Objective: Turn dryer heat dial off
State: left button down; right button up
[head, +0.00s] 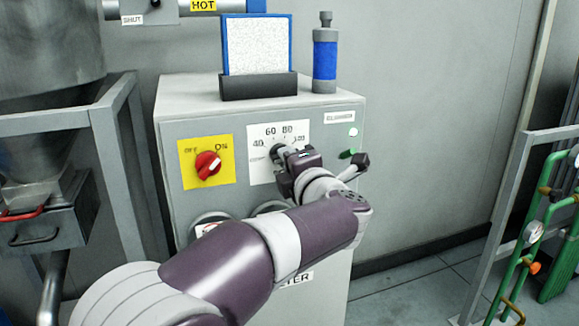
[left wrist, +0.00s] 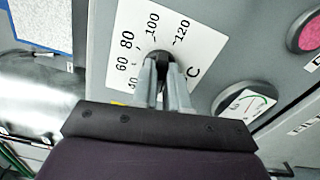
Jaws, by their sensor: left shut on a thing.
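The heat dial is a small dark knob (left wrist: 158,56) on a white scale plate (head: 262,131) marked from 40 upward in °C, on the front of the grey dryer cabinet (head: 180,112). My left gripper (head: 283,153) is at this knob, with its fingers closed on it; in the left wrist view the fingertips (left wrist: 163,66) sit on either side of the knob. The fingers hide most of the knob, so its setting cannot be read. Left of it, a red rotary switch (head: 207,165) on a yellow OFF/ON plate has its white mark toward ON. My right gripper is out of view.
A blue-framed filter panel (head: 257,45) and a blue-banded cylinder (head: 325,62) stand on the cabinet. A grey frame (head: 115,160) stands left; green pipework (head: 535,232) stands right.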

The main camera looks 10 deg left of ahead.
pick_arm(q)
jog(key=shift+f, duration=0.1)
dwell(0.3)
jog(key=c, duration=1.1)
grip_release()
jog(key=shift+c, duration=0.2)
jog(key=v, duration=1.2)
jog(key=shift+s+d, duration=0.2)
jog(key=shift+s, duration=0.1)
